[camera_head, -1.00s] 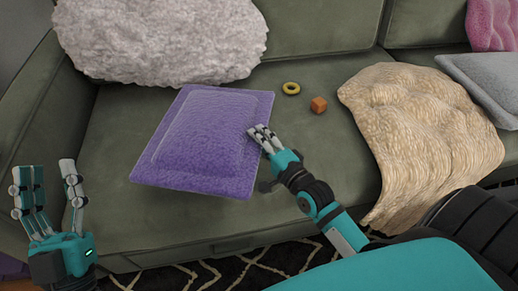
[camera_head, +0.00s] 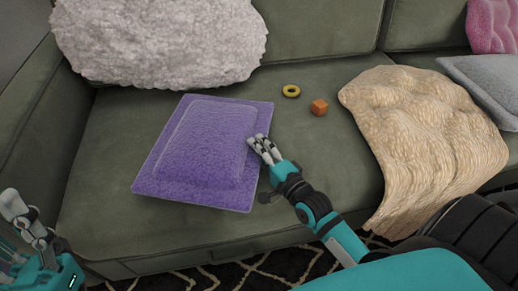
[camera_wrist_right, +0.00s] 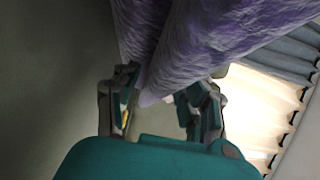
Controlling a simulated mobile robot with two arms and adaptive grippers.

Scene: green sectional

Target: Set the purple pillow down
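The purple pillow (camera_head: 200,155) lies on the green sofa seat, slightly turned, its front corner near the seat's front edge. My right gripper (camera_head: 262,150) is at the pillow's right edge, with its fingers over that edge. In the right wrist view, the fingers (camera_wrist_right: 160,105) stand apart on either side of a narrow fold of the purple pillow (camera_wrist_right: 210,40); small gaps seem to show beside it. The fingers' undersides are hidden in the head view. My left gripper (camera_head: 20,235) is at the lower left, partly cut off, empty, with its fingers apart.
A large white fluffy pillow (camera_head: 160,35) leans at the back left. A yellow ring (camera_head: 291,91) and an orange cube (camera_head: 319,107) lie on the sofa seat (camera_head: 320,170). A cream throw (camera_head: 425,145), a grey pillow (camera_head: 485,85) and a pink pillow (camera_head: 492,25) are at right.

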